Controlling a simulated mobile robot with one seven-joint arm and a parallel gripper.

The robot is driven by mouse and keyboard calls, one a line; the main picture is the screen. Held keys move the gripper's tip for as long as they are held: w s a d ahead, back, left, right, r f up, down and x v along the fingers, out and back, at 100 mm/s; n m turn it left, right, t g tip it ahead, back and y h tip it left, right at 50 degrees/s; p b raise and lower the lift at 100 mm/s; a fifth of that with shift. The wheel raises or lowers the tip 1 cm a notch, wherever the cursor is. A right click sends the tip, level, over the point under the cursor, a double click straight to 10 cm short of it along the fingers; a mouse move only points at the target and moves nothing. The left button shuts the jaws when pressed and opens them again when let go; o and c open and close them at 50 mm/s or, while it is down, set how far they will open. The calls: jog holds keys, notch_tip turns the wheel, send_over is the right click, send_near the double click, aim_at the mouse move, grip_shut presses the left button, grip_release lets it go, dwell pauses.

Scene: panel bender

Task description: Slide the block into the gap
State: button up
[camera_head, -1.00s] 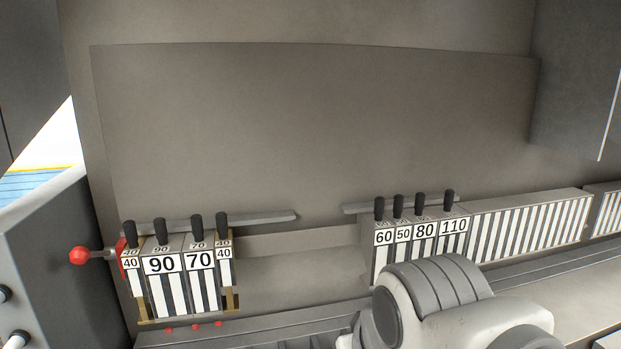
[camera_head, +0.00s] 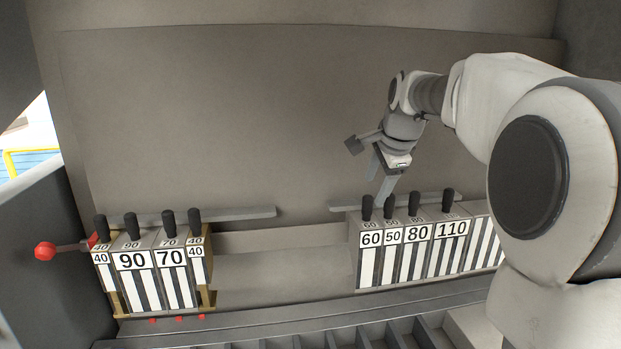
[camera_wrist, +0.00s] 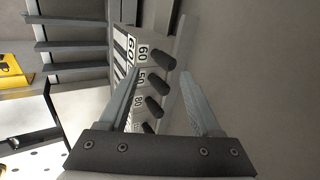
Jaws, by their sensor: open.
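The blocks stand in two groups on a ledge, with an open gap (camera_head: 285,275) between them. The left group has blocks marked 40, 90 (camera_head: 133,262), 70 (camera_head: 171,258) and 40. The right group has 60 (camera_head: 370,240), 50 (camera_head: 392,238), 80 (camera_head: 417,235) and 110 (camera_head: 450,232). Each has a black knob on top. My gripper (camera_head: 382,195) is open and empty, its fingers just above the knobs of the 60 and 50 blocks. In the wrist view the gripper (camera_wrist: 158,85) straddles the line of knobs, with the 60 block (camera_wrist: 140,52) near the fingertips.
A red-knobbed lever (camera_head: 45,251) sticks out left of the left group. Thin rails (camera_head: 245,213) run behind both groups. A large grey panel (camera_head: 250,120) rises behind. A slotted tray (camera_head: 400,335) lies in front.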

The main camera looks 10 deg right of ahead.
aim_at(369, 202)
jog(key=shift+m, duration=0.4)
jog(key=b+x, duration=0.1)
jog(key=x, duration=0.2)
jog(key=b+x, duration=0.1)
jog(key=x, duration=0.2)
jog(key=w+b+x, duration=0.1)
jog(key=x, duration=0.2)
jog(key=shift+w+d, duration=0.15)
jog(key=shift+d, duration=0.2)
jog(key=shift+f, duration=0.3)
